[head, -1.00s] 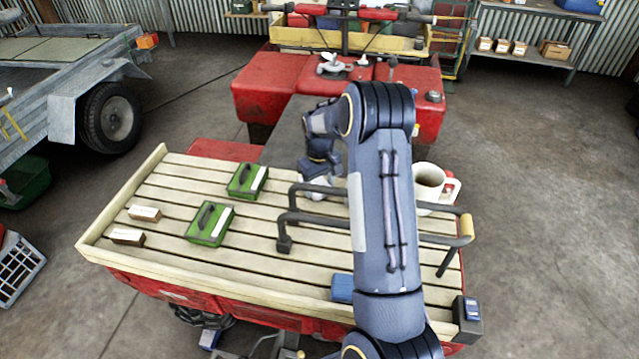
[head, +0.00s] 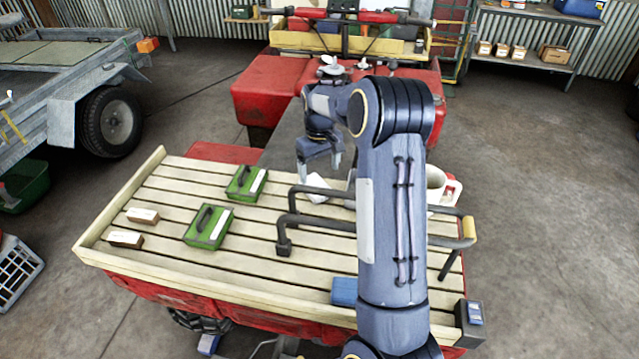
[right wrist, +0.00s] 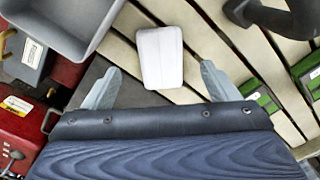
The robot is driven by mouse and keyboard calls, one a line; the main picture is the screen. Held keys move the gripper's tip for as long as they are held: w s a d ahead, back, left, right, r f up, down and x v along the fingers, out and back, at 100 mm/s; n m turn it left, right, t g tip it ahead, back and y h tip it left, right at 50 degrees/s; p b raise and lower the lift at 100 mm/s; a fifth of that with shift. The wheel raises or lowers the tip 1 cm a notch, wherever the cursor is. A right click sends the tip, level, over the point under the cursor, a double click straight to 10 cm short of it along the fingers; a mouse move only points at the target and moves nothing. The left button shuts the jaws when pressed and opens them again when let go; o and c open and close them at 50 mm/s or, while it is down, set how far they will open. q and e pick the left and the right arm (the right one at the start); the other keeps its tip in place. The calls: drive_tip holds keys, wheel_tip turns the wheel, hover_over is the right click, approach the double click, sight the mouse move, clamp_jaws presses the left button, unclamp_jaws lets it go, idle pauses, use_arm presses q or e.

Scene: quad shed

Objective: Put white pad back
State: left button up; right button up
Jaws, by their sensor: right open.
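The white pad (head: 318,187) lies on the slatted wooden deck near its back edge, beside the dark bent rail. It also shows in the right wrist view (right wrist: 160,57), flat and whole, just beyond and between my fingertips. My right gripper (head: 320,167) is open and empty, with its fingers pointing down above and behind the pad. Both fingers show apart in the right wrist view (right wrist: 160,75). My left gripper is not in view.
Two green boxes with dark handles (head: 208,227) (head: 246,183) and two small brown boxes (head: 142,215) (head: 125,239) stand on the left deck. The dark rail (head: 330,222) stands over the right part. A grey tray (right wrist: 95,45) is beside the pad.

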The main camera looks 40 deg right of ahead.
drive_tip(key=s+a+r+t+y, duration=0.1)
drive_tip(key=s+a+r, duration=0.25)
drive_tip(key=r, duration=0.25)
drive_tip(key=s+a+r+t, duration=0.1)
drive_tip(key=s+a+r, duration=0.2)
drive_tip(key=s+r, duration=0.15)
drive_tip(key=s+a+f+t+y, duration=0.1)
drive_tip(key=s+a+t+y, duration=0.1)
drive_tip(key=s+a, duration=1.5)
drive_tip(key=shift+s+f+t+y, duration=0.2)
drive_tip(key=shift+s+t+y, duration=0.2)
drive_tip(key=shift+s+t, duration=0.65)
drive_tip(key=shift+s+g, duration=0.2)
drive_tip(key=shift+g, duration=0.05)
